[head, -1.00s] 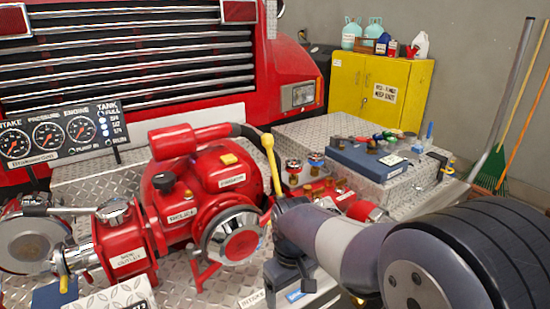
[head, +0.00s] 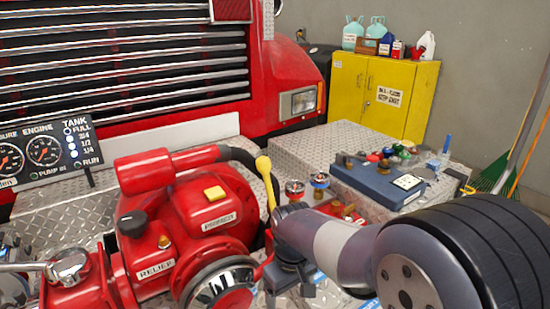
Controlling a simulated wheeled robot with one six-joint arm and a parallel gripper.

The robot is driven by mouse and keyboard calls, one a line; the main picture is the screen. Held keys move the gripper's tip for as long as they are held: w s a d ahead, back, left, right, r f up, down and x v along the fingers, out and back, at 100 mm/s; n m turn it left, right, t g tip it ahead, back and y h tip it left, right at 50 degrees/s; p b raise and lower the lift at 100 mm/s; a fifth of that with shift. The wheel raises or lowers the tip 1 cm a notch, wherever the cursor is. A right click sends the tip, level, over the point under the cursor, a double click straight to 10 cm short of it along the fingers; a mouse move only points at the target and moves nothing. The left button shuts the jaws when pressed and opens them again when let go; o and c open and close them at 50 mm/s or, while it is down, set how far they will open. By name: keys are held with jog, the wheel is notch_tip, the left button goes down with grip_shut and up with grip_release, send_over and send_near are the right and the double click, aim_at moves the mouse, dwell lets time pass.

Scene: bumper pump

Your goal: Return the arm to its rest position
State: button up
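My arm (head: 345,245) reaches in from the lower right of the head view, a dark-and-grey set of links with a large round joint at the right. Its far end, with my gripper (head: 290,285), points down beside the red pump (head: 200,215) at its right side. The fingertips are too dark and small to tell open from shut. A yellow-knobbed lever (head: 266,180) stands just left of the arm's far end. Whether the arm touches it I cannot tell.
A gauge panel (head: 40,155) stands at the left before the red truck (head: 285,65). A blue box with knobs (head: 375,180) sits on the diamond-plate bumper (head: 290,150) behind the arm. A yellow cabinet (head: 385,90) with bottles stands at the back. A rake and poles lean at the right.

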jog(key=f, duration=0.9)
jog(key=shift+s+f, duration=0.35)
jog(key=shift+f, duration=0.4)
jog(key=shift+f+n, duration=0.1)
jog(key=shift+n, duration=0.9)
jog(key=shift+b, duration=0.3)
